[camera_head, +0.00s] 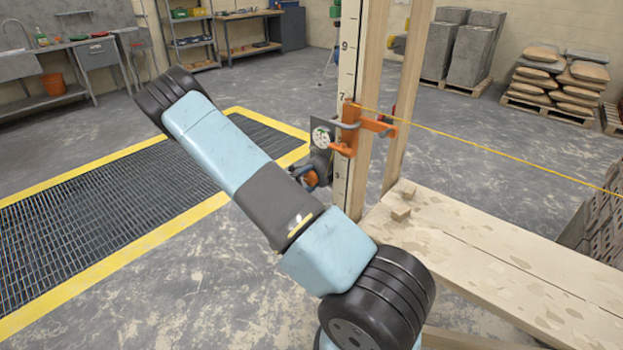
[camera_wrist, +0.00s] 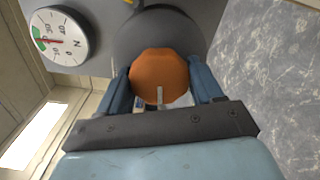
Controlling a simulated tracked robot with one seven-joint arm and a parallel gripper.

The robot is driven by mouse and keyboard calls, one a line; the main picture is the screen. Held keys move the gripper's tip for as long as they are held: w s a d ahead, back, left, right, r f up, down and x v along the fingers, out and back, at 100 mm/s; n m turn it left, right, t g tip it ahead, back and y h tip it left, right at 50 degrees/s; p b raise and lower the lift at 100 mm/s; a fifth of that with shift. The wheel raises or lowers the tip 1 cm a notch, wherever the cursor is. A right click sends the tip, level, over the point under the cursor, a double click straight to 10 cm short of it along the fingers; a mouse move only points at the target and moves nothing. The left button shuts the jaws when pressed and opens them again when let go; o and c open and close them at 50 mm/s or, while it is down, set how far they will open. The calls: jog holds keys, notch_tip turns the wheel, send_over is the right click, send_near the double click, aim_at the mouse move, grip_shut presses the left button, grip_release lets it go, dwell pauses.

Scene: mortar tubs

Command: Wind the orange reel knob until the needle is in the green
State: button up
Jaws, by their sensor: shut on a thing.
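The orange reel knob (camera_wrist: 160,78) is faceted and has a pale mark on its face. My gripper (camera_wrist: 161,84) is shut on it, one blue-grey finger at each side. The knob sits in front of a dark round reel housing (camera_wrist: 168,32). The white dial (camera_wrist: 60,38) has a green band at its left side. Its red needle points left, near the lower end of the green; I cannot tell whether it lies inside. In the head view the dial (camera_head: 321,138) is small, and the knob (camera_head: 311,179) is partly hidden by my arm.
An orange clamp (camera_head: 352,128) grips the upright post beside a measuring staff (camera_head: 348,60). A taut yellow line (camera_head: 480,147) runs right from it. A plank bench (camera_head: 500,245) stands at right. A yellow-edged floor grate (camera_head: 120,210) lies at left.

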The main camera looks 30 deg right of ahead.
jog(key=shift+w+a, duration=0.25)
jog(key=shift+w, duration=0.05)
jog(key=o, duration=0.8)
jog(key=shift+o, duration=1)
jog(key=shift+s+d, duration=0.1)
jog(key=shift+d, duration=0.05)
jog(key=shift+s, duration=0.1)
jog(key=v, duration=1.3)
jog(key=shift+a, duration=0.4)
jog(key=shift+f, duration=0.1)
